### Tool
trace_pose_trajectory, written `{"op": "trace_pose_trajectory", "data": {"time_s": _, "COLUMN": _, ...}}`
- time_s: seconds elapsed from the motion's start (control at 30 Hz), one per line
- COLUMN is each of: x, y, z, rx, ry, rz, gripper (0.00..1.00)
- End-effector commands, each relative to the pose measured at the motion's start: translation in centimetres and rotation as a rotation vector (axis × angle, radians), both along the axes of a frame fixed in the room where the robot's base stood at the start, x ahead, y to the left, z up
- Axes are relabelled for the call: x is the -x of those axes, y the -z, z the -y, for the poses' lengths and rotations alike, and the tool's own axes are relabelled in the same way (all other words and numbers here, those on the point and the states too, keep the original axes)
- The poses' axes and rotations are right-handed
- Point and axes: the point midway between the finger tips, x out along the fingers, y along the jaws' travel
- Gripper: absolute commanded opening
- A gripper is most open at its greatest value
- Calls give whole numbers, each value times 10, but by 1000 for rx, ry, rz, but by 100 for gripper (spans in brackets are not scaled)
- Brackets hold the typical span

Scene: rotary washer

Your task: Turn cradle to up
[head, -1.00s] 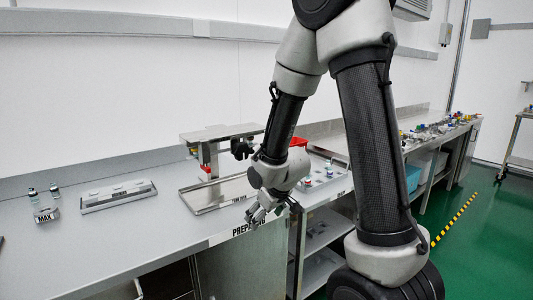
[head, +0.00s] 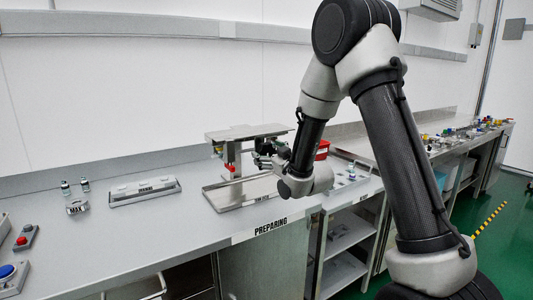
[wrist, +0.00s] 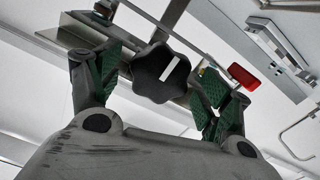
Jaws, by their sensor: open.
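A metal stand with a flat top plate (head: 250,132) rises behind a shallow tray on the bench; I take it to hold the cradle. In the wrist view a black star-shaped knob (wrist: 157,70) with a slanted white line faces me. My gripper (wrist: 155,82) is open, with one green-padded finger on each side of the knob; I cannot tell whether either touches it. In the head view my gripper (head: 266,150) is at the right side of the stand, small and partly hidden by my wrist. A red tab (wrist: 243,76) shows right of the knob.
The shallow tray (head: 222,204) lies below the stand. A red bin (head: 322,150) is behind my wrist. The bench front is clear.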

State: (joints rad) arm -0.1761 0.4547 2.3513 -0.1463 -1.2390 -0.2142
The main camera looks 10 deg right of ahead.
Motion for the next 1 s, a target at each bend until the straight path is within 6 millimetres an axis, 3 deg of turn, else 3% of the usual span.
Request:
{"op": "trace_pose_trajectory", "data": {"time_s": 0.2, "x": -16, "y": 0, "z": -5, "rx": 0, "ry": 0, "rz": -1, "gripper": 78}}
{"op": "trace_pose_trajectory", "data": {"time_s": 0.43, "x": -17, "y": 0, "z": -5, "rx": 0, "ry": 0, "rz": -1, "gripper": 78}}
{"op": "trace_pose_trajectory", "data": {"time_s": 0.8, "x": -17, "y": 0, "z": -5, "rx": 0, "ry": 0, "rz": -1, "gripper": 14}}
{"op": "trace_pose_trajectory", "data": {"time_s": 1.0, "x": -19, "y": 0, "z": -5, "rx": -7, "ry": 0, "rz": -2, "gripper": 14}}
